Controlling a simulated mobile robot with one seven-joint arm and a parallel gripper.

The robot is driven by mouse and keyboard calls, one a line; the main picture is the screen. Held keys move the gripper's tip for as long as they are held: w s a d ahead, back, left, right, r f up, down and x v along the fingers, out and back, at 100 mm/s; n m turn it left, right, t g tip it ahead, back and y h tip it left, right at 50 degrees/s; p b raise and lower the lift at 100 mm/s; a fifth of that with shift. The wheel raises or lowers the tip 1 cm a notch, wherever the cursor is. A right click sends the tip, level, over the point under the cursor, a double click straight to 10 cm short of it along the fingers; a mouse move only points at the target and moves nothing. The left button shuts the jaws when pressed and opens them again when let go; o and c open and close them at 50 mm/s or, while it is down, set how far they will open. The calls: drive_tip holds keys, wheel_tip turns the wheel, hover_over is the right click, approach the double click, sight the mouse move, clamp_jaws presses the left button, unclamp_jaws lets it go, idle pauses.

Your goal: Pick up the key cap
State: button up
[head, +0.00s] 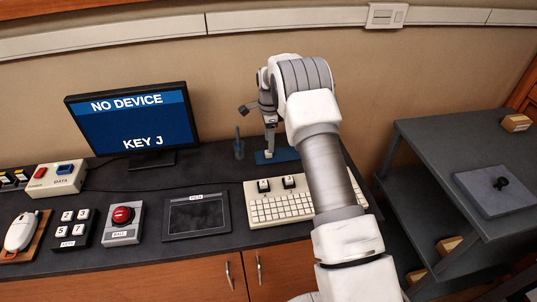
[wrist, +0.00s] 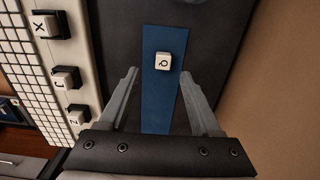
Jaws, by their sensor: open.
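A white key cap (wrist: 163,61) with a dark letter, Q or similar, lies on a blue strip (wrist: 160,110) in the wrist view. My gripper (wrist: 159,75) is open, with its fingertips apart on either side of the strip, and holds nothing. The cap appears between and slightly beyond the tips; I see no contact. In the head view my gripper (head: 270,150) is over the blue strip (head: 290,155) behind the keyboard, and the cap cannot be made out. Larger caps X (wrist: 42,26), J (wrist: 64,79) and Z (wrist: 76,116) sit on the keyboard.
The white keyboard (head: 280,207) is partly hidden by my arm. A monitor (head: 135,120) reads "NO DEVICE" and "KEY J". A pen tablet (head: 196,216), a red ball device (head: 122,222) and a keys box (head: 73,229) stand left. A dark shelf cart (head: 440,140) stands right.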

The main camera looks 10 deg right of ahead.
sight(269, 154)
drive_tip(key=f, duration=0.5)
drive_tip(key=shift+w+d+f, duration=0.1)
drive_tip(key=shift+w, duration=0.15)
clamp_jaws()
